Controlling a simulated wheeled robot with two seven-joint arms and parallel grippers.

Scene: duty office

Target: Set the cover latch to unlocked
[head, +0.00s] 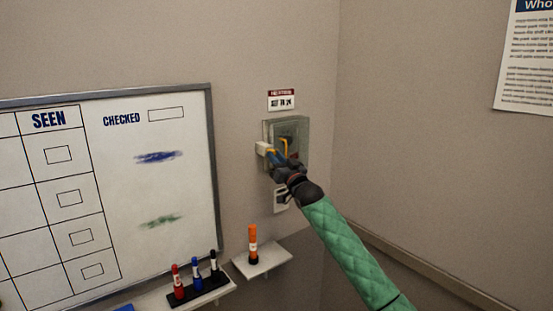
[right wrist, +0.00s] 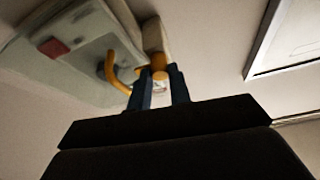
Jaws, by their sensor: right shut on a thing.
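A wall box with a see-through grey-green cover (head: 298,130) is mounted right of the whiteboard. The cover also shows in the right wrist view (right wrist: 82,52), with a curved yellow handle (right wrist: 113,72) on it. A pale block (head: 262,148) sits at the box's left edge, and also shows in the right wrist view (right wrist: 154,36). An orange latch piece (right wrist: 156,62) lies against this block. My right gripper (head: 273,157) is shut on the orange latch piece, its blue fingers on either side. The latch's setting cannot be read. My left gripper is not in view.
A small label (head: 281,100) is above the box and a white plate (head: 281,199) below it, partly hidden by my arm. The whiteboard (head: 185,190) stands left; the wall corner is close on the right.

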